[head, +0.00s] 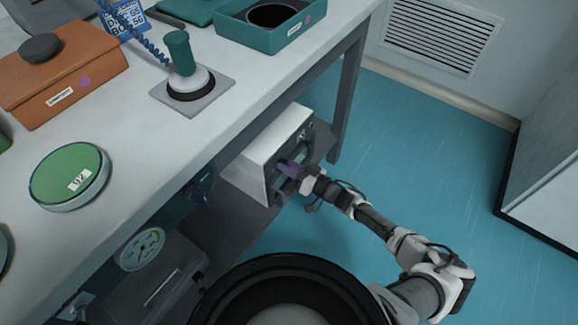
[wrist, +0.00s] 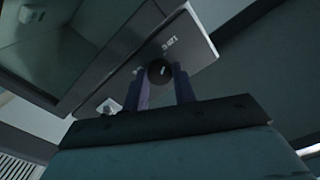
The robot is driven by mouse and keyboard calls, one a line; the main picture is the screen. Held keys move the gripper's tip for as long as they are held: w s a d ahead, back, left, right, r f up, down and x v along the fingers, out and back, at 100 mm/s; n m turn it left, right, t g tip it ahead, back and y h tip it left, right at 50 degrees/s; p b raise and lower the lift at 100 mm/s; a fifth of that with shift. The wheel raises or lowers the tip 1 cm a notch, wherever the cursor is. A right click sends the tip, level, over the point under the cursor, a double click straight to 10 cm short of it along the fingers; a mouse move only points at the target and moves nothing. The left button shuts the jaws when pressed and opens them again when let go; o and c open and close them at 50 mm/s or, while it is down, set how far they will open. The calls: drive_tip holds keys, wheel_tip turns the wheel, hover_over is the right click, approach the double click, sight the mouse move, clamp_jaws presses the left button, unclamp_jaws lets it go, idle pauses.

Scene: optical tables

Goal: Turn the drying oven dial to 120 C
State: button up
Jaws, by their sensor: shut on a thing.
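The drying oven (head: 272,137) is a pale box on the shelf under the table in the head view. My gripper (head: 288,168) reaches its front panel from the right. In the wrist view, the round black dial (wrist: 159,71) with a short white mark sits between the two fingers of my gripper (wrist: 158,85), which are shut on it. The light grey panel (wrist: 200,48) carries a printed label that looks like 120 C (wrist: 169,44) just above the dial. The dial's exact setting is hard to read. In the head view my gripper hides the dial.
A second small knob (wrist: 110,106) is on the panel, left of the fingers. A dark oven window (wrist: 55,55) fills the left. The white table top (head: 135,165) overhangs the oven, and a grey table leg (head: 346,100) stands beyond it. Blue floor (head: 410,150) is clear at right.

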drive_tip(key=o, duration=1)
drive_tip(key=v, duration=1.3)
drive_tip(key=shift+s+d, duration=0.25)
drive_tip(key=shift+d, duration=0.1)
